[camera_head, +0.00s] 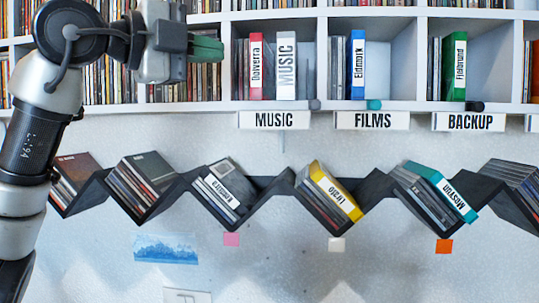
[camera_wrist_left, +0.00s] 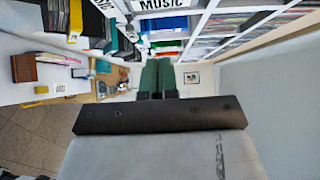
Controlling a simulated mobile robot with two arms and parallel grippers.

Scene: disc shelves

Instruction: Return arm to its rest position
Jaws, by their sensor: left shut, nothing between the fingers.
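My left arm comes in from the left in the head view. Its gripper (camera_head: 207,48) is in front of the upper shelf, left of the MUSIC section. The green fingers are together and hold nothing; they also show shut in the left wrist view (camera_wrist_left: 157,76). The red Daiverra case (camera_head: 256,66) and the white MUSIC case (camera_head: 286,66) stand upright to the right of the gripper. My right gripper is in neither view.
The white shelf (camera_head: 300,105) carries labels MUSIC (camera_head: 274,120), FILMS (camera_head: 372,121) and BACKUP (camera_head: 470,122). Below it, a dark zigzag rack (camera_head: 270,190) holds tilted cases, including a yellow one (camera_head: 335,190) and a teal one (camera_head: 443,190).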

